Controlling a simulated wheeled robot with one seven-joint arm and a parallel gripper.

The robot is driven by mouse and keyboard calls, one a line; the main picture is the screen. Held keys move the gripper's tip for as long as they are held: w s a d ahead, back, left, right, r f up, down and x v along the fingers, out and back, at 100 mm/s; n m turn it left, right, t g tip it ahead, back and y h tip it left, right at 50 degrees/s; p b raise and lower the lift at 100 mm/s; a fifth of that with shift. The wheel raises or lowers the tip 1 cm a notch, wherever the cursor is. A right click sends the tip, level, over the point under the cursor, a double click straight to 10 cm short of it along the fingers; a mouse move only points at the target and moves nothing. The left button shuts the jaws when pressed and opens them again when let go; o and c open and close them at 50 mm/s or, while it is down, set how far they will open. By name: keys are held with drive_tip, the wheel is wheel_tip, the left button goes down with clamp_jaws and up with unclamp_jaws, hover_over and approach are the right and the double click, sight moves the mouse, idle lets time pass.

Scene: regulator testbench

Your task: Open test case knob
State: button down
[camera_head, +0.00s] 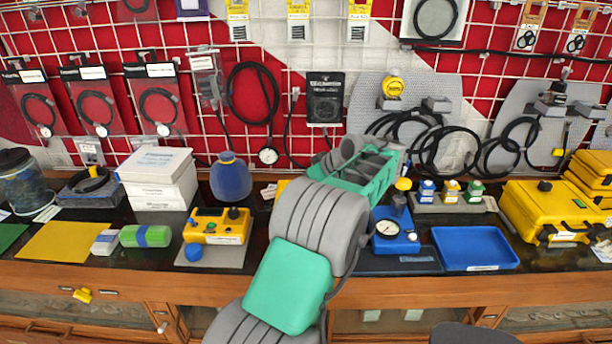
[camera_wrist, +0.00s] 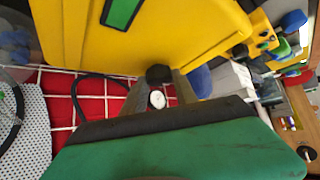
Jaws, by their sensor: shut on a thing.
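A yellow case (camera_wrist: 150,30) with a green patch fills the top of the wrist view. A small black knob (camera_wrist: 158,73) stands out from its lower edge. The grey fingers of my gripper (camera_wrist: 160,86) are at the knob, one on each side, and look shut on it. In the head view my arm covers most of this area. A small piece of yellow (camera_head: 283,187) shows left of my arm, probably the same case. The fingers and the knob are hidden in the head view.
A blue bottle (camera_head: 230,178), a white box (camera_head: 157,178) and a yellow device (camera_head: 217,226) stand left of my arm. A blue gauge block (camera_head: 395,238), a blue tray (camera_head: 474,248) and yellow cases (camera_head: 545,208) are on the right. A wire grid wall is behind.

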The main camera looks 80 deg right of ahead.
idle(0.4)
drive_tip(key=c, duration=1)
unclamp_jaws()
drive_tip(key=shift+o, duration=0.2)
drive_tip(key=v, duration=0.7)
drive_tip(key=shift+s+r, duration=0.15)
drive_tip(key=shift+s, duration=0.05)
drive_tip(key=shift+s+a+r, duration=0.1)
drive_tip(key=shift+a, duration=0.05)
